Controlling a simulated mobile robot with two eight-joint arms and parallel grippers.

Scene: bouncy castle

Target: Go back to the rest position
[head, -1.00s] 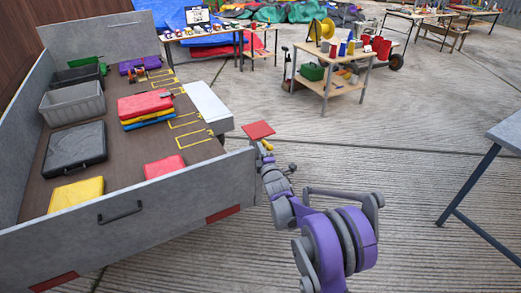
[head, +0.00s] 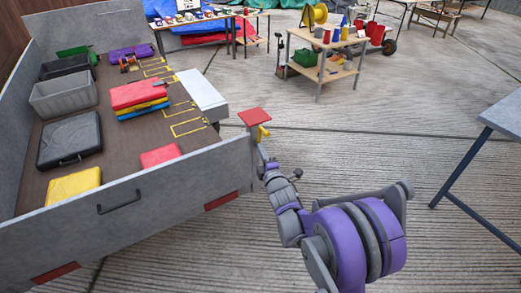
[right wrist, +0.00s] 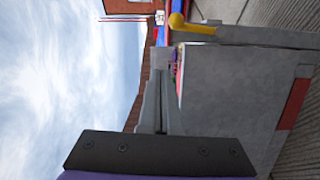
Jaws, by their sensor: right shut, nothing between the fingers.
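My right arm, with purple and grey joints, reaches up from the lower right in the head view. Its gripper (head: 264,157) is small there and lies close to the trailer's rear corner, just below a yellow latch handle (head: 263,132). In the right wrist view the grey fingers (right wrist: 158,85) are together with nothing between them. The yellow handle (right wrist: 185,25) is beyond the fingertips, apart from them. The trailer's grey side panel (right wrist: 235,95) fills the right of that view. My left gripper is not in view.
The grey-walled trailer (head: 125,210) holds cases and crates, including a black case (head: 70,142). A red plate (head: 254,116) stands at its corner. A workbench (head: 505,113) is at the right edge; a wooden cart (head: 325,75) stands farther back. Concrete between them is clear.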

